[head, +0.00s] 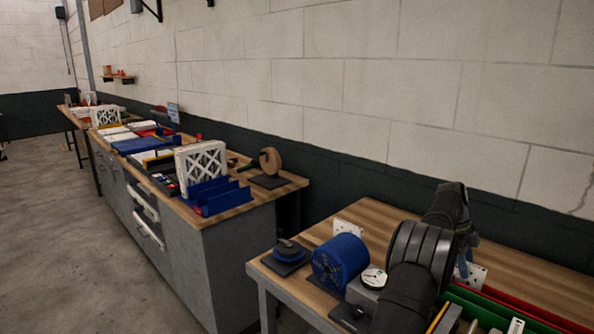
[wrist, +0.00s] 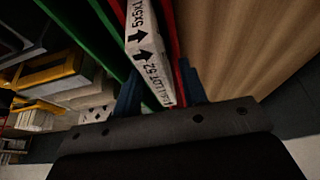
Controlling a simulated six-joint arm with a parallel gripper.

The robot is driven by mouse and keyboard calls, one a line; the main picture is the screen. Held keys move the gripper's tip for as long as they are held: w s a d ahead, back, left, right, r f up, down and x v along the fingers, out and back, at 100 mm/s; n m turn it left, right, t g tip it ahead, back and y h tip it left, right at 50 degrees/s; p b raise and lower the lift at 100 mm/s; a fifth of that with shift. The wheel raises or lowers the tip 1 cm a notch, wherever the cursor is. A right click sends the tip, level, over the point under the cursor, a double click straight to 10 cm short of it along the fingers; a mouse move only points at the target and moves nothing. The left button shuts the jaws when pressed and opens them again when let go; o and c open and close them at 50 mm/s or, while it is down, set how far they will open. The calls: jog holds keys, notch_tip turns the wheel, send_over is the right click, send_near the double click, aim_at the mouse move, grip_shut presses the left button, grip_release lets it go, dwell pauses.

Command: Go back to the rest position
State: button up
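My gripper (wrist: 160,92) shows in the wrist view with two blue fingers set apart, so it is open. A white boxed filter (wrist: 150,50) with black arrows and size print lies in the view between the finger lines, with gaps beside it; I cannot tell how deep it sits. In the head view my dark arm reaches down at the right, and my gripper (head: 462,270) is mostly hidden behind it, near the green and red bins.
A green divider (wrist: 90,35) and a red edge (wrist: 181,60) flank the filter. Yellow and white boxes (wrist: 55,75) are at left. Bare wood bench (wrist: 235,45) is at right. In the head view a blue spool (head: 340,262) stands beside my arm, near a gauge (head: 374,277).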

jog(key=v, duration=1.2)
jog(key=x, duration=1.2)
jog(key=shift+f, duration=0.25)
notch_tip(320, 180, up, 11)
jog(key=shift+f, duration=0.15)
jog(key=s+a+n+t, duration=0.6)
jog(key=s+a+n, duration=0.5)
jog(key=a+n, duration=0.4)
jog(key=shift+s+n, duration=0.25)
jog(key=shift+n, duration=1.25)
